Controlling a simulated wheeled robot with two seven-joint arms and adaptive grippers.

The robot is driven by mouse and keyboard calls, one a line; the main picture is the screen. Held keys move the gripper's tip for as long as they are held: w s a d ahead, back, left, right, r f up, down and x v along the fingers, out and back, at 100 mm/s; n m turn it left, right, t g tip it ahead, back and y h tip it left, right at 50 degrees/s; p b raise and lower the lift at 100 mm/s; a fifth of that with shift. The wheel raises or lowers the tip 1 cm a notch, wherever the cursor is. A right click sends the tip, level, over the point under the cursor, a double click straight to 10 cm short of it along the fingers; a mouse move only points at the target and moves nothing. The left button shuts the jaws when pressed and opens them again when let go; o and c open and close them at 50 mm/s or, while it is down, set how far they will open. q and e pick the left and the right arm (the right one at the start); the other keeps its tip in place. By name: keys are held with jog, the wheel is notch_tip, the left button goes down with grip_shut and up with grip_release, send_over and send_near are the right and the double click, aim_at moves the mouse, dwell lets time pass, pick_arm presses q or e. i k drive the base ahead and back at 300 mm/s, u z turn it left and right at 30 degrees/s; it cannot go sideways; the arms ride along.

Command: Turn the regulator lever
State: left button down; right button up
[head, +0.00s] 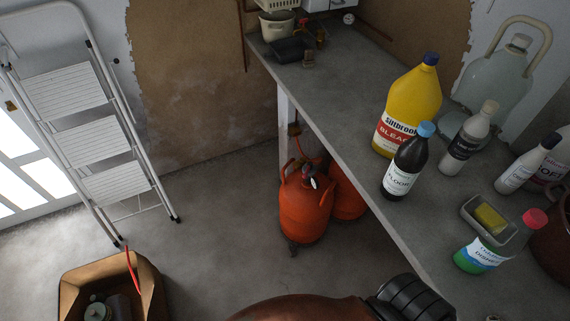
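An orange gas cylinder (306,210) stands on the floor under the front edge of the grey worktop. A dark regulator (310,170) sits on its top, with a small pale part (315,182) at its front. This may be the lever, but it is too small to tell its position. A second orange cylinder (346,192) stands behind, partly hidden by the worktop. Neither of my grippers is in view.
The grey worktop (345,95) holds a yellow bleach bottle (412,100), a dark bottle (407,165) and a glass demijohn (490,80). A stepladder (88,130) and cardboard box (150,290) stand left. Floor (225,215) before the cylinders is clear. A brown rounded shape (300,308) fills the bottom edge.

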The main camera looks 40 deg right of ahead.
aim_at(309, 164)
jog(key=z, duration=0.3)
jog(key=i, duration=0.6)
jog(key=z, duration=0.55)
